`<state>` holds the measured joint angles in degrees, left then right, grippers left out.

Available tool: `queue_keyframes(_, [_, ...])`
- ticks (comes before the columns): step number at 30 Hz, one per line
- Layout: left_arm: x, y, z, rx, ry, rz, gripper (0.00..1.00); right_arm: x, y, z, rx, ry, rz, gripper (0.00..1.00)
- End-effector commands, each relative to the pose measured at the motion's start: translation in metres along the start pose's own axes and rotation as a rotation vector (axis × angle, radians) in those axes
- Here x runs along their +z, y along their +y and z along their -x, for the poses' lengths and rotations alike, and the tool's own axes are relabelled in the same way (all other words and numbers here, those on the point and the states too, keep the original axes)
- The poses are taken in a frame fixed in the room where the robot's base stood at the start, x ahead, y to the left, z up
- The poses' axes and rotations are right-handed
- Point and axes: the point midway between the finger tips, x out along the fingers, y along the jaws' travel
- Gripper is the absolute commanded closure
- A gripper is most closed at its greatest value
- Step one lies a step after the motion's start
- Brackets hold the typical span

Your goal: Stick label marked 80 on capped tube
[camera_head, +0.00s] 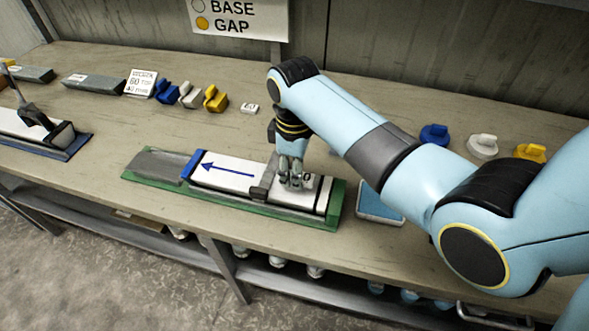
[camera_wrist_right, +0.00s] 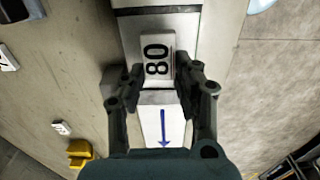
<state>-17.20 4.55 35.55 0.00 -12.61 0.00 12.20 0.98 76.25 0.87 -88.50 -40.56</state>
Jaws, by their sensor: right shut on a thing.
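A white tube (camera_head: 225,177) with a blue arrow lies in a green-edged cradle (camera_head: 335,205), with a blue cap (camera_head: 190,166) at its left end. It also shows below the label in the right wrist view (camera_wrist_right: 150,122). My right gripper (camera_head: 291,182) is over the right part of the tube. It is shut on a white label block marked 80 (camera_wrist_right: 157,55), held between the fingers (camera_wrist_right: 155,82). The block looks to be at the tube's upper surface; I cannot tell if it touches. My left gripper is not in view.
A small white label (camera_head: 249,108) lies on the bench behind the cradle. Blue, white and yellow pieces (camera_head: 215,98) stand near a printed card (camera_head: 140,83). More coloured pieces (camera_head: 483,146) stand at the right. Another cradle (camera_head: 70,148) is at far left.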

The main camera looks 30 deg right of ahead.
Motion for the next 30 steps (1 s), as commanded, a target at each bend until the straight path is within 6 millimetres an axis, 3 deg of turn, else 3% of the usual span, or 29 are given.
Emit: queue_keyframes(30, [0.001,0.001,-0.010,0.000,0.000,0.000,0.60,0.000,0.000,-0.022,0.000,0.000,0.000,0.96])
